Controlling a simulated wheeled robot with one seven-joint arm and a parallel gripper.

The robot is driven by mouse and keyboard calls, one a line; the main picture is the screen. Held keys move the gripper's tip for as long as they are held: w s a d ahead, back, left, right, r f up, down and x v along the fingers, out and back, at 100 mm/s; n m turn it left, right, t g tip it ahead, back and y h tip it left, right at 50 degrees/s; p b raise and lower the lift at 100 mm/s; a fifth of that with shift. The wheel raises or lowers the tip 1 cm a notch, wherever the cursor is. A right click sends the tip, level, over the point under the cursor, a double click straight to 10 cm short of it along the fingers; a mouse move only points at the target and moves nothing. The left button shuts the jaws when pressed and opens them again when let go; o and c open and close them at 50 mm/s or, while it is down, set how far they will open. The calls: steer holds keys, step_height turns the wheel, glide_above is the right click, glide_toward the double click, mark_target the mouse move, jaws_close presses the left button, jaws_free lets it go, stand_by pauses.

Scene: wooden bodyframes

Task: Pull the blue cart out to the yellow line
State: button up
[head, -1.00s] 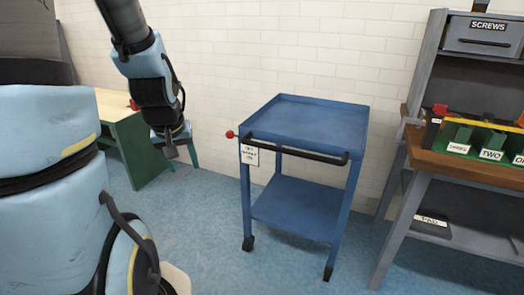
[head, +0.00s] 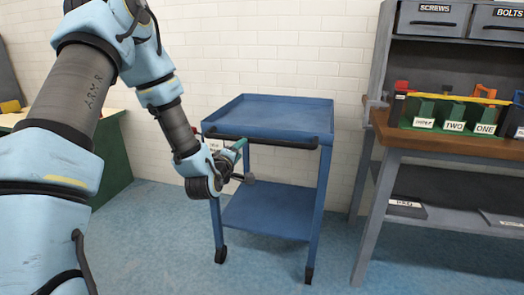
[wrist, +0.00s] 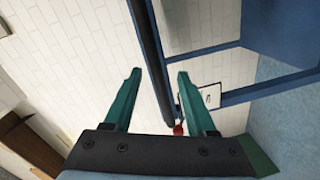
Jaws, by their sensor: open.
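The blue cart (head: 270,118) stands against the white brick wall, with a top tray, a lower shelf (head: 265,208) and casters. Its black handle bar (head: 280,142) runs along the near edge of the top. My gripper (head: 242,160) is open and empty at the left end of the handle, in front of the cart. In the wrist view the green fingers of my gripper (wrist: 156,85) are spread, and the handle bar (wrist: 152,50) runs lengthwise between them, apparently beyond the tips. A red knob (wrist: 178,130) and a white tag (wrist: 208,97) show near the right finger. I see no yellow line on the floor.
A wooden-topped workbench (head: 450,145) with green bins (head: 453,113) and drawers stands close on the cart's right. A green table (head: 110,160) is at the left. The blue floor (head: 200,265) before the cart is clear.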

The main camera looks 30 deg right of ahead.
steer(key=s+d+f+n+t+h+b, duration=0.2)
steer(key=d, duration=0.1)
steer(key=n+p, duration=0.1)
steer(key=n, duration=0.1)
glide_toward(263, 136)
steer(key=shift+t, duration=0.4)
steer(key=w+d+r, duration=0.2)
steer(key=d, duration=0.1)
steer(key=w+d+r, duration=0.1)
steer(key=shift+w+d, duration=0.25)
steer(key=shift+d, duration=0.15)
jaws_close()
stand_by(0.8)
